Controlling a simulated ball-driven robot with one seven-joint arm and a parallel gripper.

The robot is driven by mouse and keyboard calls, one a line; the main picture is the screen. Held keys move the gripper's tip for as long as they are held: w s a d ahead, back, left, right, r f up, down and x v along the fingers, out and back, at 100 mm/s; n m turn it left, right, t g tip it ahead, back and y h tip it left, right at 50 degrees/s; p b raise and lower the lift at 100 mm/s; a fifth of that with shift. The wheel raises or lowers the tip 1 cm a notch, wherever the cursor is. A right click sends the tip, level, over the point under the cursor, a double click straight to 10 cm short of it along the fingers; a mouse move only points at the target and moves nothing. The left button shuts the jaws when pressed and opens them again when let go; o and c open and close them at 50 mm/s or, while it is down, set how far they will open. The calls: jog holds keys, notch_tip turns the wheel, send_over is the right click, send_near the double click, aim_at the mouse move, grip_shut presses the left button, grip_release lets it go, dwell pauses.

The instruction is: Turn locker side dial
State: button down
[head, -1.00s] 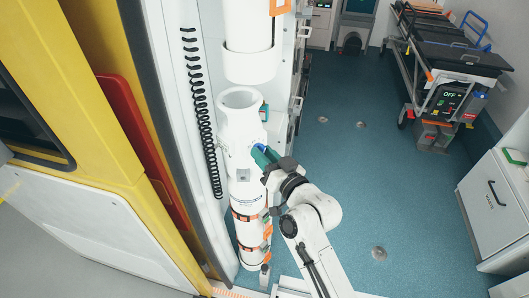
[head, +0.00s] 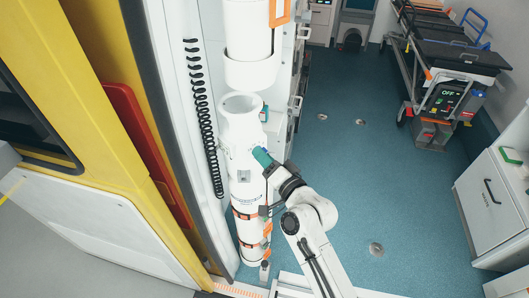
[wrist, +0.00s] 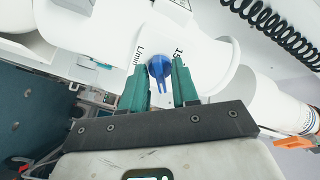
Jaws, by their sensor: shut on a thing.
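The blue dial (wrist: 160,68) sits on the white body of an upright cylinder-shaped unit (head: 240,130), with "L/min" and "15" printed beside it in the wrist view. My gripper (wrist: 159,82) has its green fingers on either side of the dial and is shut on it. The dial's narrow blue pointer part points toward my palm in the wrist view. In the head view my gripper (head: 262,157) reaches the unit's right side from the lower right, and its fingers mostly hide the dial.
A black coiled cord (head: 204,120) hangs left of the unit. A white cup-shaped holder (head: 250,72) is above it. Orange-clipped straps (head: 250,245) circle its lower part. A stretcher (head: 450,60) stands at the back right. The blue floor (head: 340,170) between is mostly clear.

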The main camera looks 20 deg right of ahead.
jog(key=shift+a+r+m, duration=0.15)
jog(key=shift+a+m, duration=0.15)
jog(key=shift+m, duration=0.2)
jog(key=c, duration=1.2)
grip_release()
jog(key=b+v, duration=0.1)
jog(key=v, duration=1)
jog(key=shift+b, duration=0.3)
